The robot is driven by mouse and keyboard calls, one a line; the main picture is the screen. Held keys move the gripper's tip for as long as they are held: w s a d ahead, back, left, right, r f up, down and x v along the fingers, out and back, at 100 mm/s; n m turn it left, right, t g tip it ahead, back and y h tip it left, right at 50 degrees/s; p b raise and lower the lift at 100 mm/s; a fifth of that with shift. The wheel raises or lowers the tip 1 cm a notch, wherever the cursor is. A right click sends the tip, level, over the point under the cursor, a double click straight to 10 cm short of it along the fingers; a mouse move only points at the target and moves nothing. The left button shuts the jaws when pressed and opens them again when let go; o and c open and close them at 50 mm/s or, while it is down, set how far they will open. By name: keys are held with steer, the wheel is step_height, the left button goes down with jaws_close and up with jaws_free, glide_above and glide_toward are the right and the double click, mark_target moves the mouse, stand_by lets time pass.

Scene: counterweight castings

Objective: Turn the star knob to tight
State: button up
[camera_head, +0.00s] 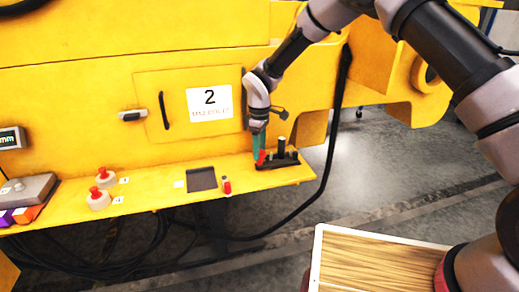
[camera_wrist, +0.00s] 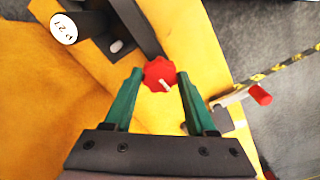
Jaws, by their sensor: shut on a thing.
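The red star knob (camera_wrist: 159,71) sits between the green fingertips of my gripper (camera_wrist: 160,77) in the wrist view, with both tips touching its sides. A short white mark shows on the knob, toward the lower right of its face. In the camera_head view the red knob (camera_head: 261,158) shows just below my gripper (camera_head: 259,146), at the dark fixture (camera_head: 287,162) on the yellow ledge. My gripper is shut on the knob. No readable tight marking shows, and the fingers hide part of the knob's surroundings.
A dark post with a white labelled end (camera_wrist: 64,28) stands close at the upper left in the wrist view. A red-tipped lever (camera_wrist: 260,94) lies to the right. On the ledge are a small red-topped part (camera_head: 227,186) and red-topped grey pieces (camera_head: 98,199). A black hose (camera_head: 335,110) hangs nearby.

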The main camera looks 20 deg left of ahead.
steer(key=m, duration=0.4)
steer(key=shift+m, duration=0.3)
steer(key=m, duration=0.4)
steer(key=shift+m, duration=0.3)
steer(key=m, duration=0.4)
steer(key=shift+m, duration=2.5)
steer(key=o, duration=1.4)
steer(key=shift+c, duration=0.2)
steer(key=shift+r, duration=0.1)
